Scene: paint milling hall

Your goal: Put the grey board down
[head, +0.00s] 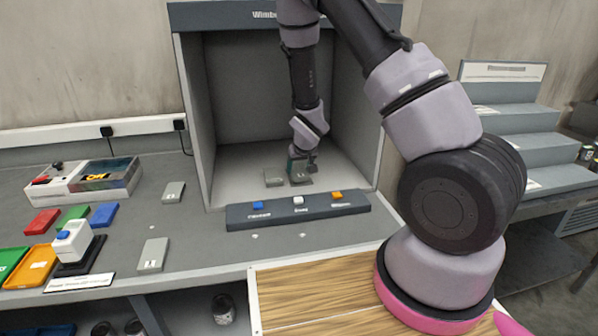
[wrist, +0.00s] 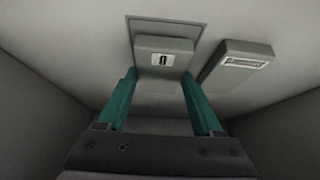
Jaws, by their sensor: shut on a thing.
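My gripper (head: 299,158) reaches down inside the open grey booth. In the wrist view its two teal fingers (wrist: 160,75) are shut on a grey board (wrist: 165,46) with a small dark-and-white label. The held board is over a slightly darker outlined rectangle (wrist: 198,30) on the booth floor. I cannot tell whether the board touches it. In the head view the fingers and wrist partly hide the board. A second grey board (wrist: 236,66) with a white label lies just to the right in the wrist view, apart from the held one; it also shows in the head view (head: 273,177).
Booth walls (head: 196,110) close in on both sides. A button bar (head: 298,209) runs along the booth's front edge. More grey boards lie on the bench (head: 174,192), left of the booth. Coloured trays (head: 42,222) stand further left, grey steps (head: 530,150) at right.

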